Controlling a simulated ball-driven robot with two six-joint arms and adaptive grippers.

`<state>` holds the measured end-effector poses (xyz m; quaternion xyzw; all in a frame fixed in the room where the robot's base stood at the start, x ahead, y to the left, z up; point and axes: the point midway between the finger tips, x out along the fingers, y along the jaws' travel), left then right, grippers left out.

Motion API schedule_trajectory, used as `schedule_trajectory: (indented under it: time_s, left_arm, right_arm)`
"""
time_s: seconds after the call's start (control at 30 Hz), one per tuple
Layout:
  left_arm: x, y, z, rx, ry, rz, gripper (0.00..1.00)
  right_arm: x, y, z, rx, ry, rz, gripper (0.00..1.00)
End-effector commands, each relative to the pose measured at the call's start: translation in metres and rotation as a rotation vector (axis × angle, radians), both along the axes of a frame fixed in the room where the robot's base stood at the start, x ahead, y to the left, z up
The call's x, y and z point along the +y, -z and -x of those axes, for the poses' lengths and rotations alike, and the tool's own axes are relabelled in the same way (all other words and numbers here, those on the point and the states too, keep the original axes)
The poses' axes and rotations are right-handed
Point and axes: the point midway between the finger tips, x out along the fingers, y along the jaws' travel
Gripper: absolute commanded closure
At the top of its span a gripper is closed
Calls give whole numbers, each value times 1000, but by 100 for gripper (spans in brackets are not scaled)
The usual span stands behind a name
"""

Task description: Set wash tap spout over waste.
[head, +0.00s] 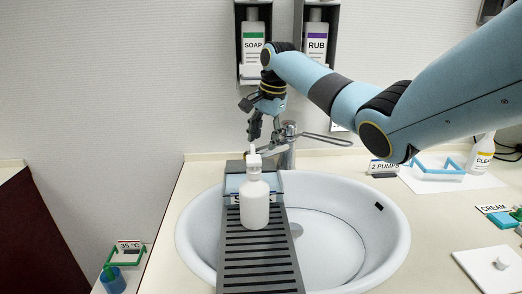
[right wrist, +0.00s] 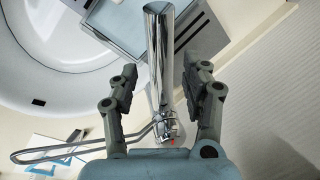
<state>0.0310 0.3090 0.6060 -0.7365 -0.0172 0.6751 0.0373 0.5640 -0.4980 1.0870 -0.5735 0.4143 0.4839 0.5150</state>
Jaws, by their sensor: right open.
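The chrome wash tap (head: 289,140) stands at the back of the white basin (head: 392,222), with a wire lever pointing right. In the right wrist view its spout (right wrist: 159,55) is a straight chrome tube lying between my fingers. My right gripper (head: 262,128) is above the tap's left side in the head view. It is open, its fingers apart on either side of the spout (right wrist: 160,92), with gaps visible. The spout lies toward the rack side; my gripper hides much of it in the head view. The waste (head: 296,230) shows partly beside the rack. My left gripper is out of view.
A dark slatted rack (head: 262,262) crosses the basin's left side, with a white pump bottle (head: 255,204) on it. SOAP (head: 253,45) and RUB (head: 316,42) dispensers hang on the wall behind. The basin's right half is clear.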

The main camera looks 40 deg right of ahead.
Motion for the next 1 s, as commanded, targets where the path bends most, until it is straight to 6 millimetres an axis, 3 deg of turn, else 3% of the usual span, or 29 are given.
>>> schedule_trajectory:
  time_s: [0.1, 0.3, 0.67, 1.0]
  left_arm:
    - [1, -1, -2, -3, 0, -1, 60]
    - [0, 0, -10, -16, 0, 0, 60]
    - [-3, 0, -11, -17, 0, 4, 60]
    - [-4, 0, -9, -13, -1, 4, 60]
  right_arm:
    - [1, 23, -4, 2, 1, -3, 52]
    - [1, 47, -9, -1, 2, -1, 52]
    - [1, 52, -10, -1, 0, 0, 52]
    - [1, 52, -10, -1, 0, 1, 97]
